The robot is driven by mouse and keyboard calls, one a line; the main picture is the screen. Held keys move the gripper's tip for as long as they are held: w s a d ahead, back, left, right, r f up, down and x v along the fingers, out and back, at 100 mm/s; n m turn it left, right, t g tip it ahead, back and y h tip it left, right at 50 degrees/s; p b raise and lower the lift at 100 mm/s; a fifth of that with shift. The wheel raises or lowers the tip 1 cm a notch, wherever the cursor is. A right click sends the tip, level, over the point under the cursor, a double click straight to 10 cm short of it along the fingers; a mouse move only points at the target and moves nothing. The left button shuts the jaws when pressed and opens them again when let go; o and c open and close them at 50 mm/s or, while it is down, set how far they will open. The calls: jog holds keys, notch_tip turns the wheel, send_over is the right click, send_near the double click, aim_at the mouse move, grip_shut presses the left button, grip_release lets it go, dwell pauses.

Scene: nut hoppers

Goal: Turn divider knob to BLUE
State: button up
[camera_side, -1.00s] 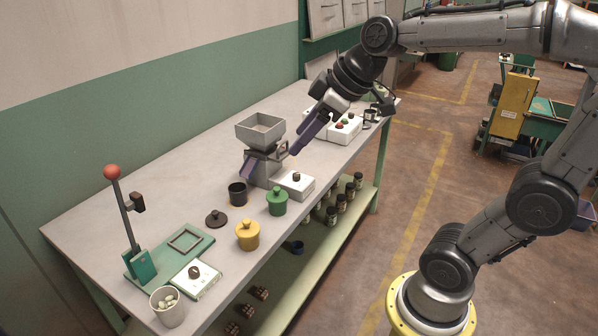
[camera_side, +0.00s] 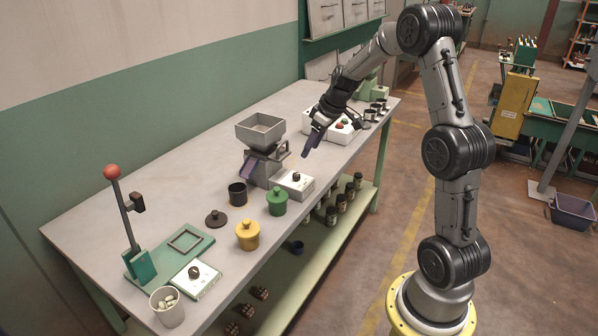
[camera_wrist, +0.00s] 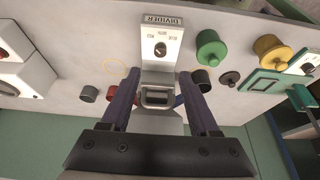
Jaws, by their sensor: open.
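The divider box (camera_side: 294,185) is a small white box in front of the grey hopper, with a dark knob (camera_side: 296,176) on top. In the wrist view the DIVIDER label plate (camera_wrist: 162,22) shows upside down, and the knob (camera_wrist: 160,49) is on the box's pale face beyond my fingertips. Small markings lie around the knob; I cannot read its setting. My gripper (camera_side: 313,140) is open and empty, above the table to the right of the hopper and apart from the knob. Its two purple fingers also show in the wrist view (camera_wrist: 158,88).
The hopper (camera_side: 260,135) stands just behind the divider box. A black cup (camera_side: 237,194), green pot (camera_side: 277,202) and yellow pot (camera_side: 248,235) stand nearby. A white button box (camera_side: 345,128) is behind my gripper. A second knob box (camera_side: 195,278) lies at the near left end.

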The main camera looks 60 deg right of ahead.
aim_at(297, 174)
jog(key=x, duration=1.1)
jog(key=shift+w, duration=0.1)
grip_shut()
